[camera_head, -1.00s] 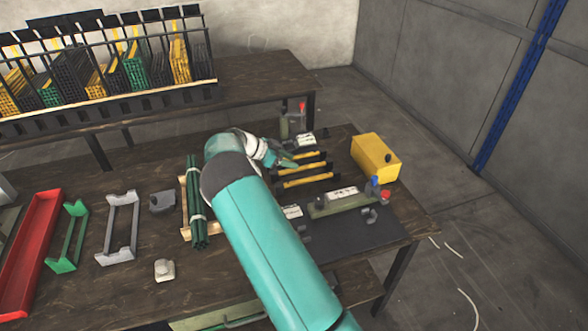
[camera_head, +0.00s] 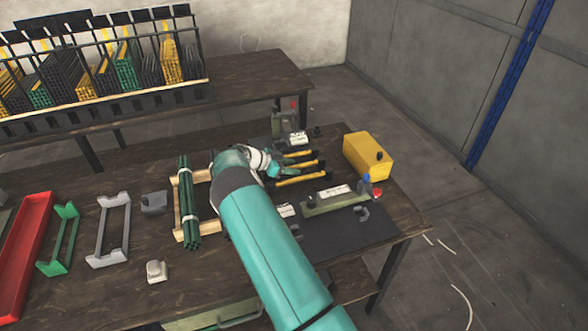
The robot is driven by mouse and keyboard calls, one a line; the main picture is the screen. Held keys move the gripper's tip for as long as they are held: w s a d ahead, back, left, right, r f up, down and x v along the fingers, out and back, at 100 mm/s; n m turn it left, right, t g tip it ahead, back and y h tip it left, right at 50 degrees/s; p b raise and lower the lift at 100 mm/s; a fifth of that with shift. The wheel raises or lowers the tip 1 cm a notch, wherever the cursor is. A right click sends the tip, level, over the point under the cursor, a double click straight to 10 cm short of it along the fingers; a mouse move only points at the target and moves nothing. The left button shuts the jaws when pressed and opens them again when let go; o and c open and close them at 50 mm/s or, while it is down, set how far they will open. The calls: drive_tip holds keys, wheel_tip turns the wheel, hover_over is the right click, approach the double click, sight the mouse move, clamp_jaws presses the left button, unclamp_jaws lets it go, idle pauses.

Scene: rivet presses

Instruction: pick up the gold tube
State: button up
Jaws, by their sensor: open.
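Three gold tubes with dark ends lie side by side on the near bench, right of my gripper: a far one (camera_head: 298,154), a middle one (camera_head: 303,164) and a near one (camera_head: 303,177). My gripper (camera_head: 276,168) is close to their left ends, with its fingers small and partly hidden by my wrist. It is open and I see nothing held in it. I cannot tell whether a finger touches a tube. My teal arm covers part of the bench in front.
A yellow box (camera_head: 366,157) stands right of the tubes. A green fixture (camera_head: 334,202) lies in front of them. A bundle of dark green tubes (camera_head: 187,205) on a wooden cradle is left of my wrist. A rack (camera_head: 120,105) of tubes stands on the back bench.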

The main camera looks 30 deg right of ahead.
clamp_jaws()
drive_tip(key=shift+r, duration=0.1)
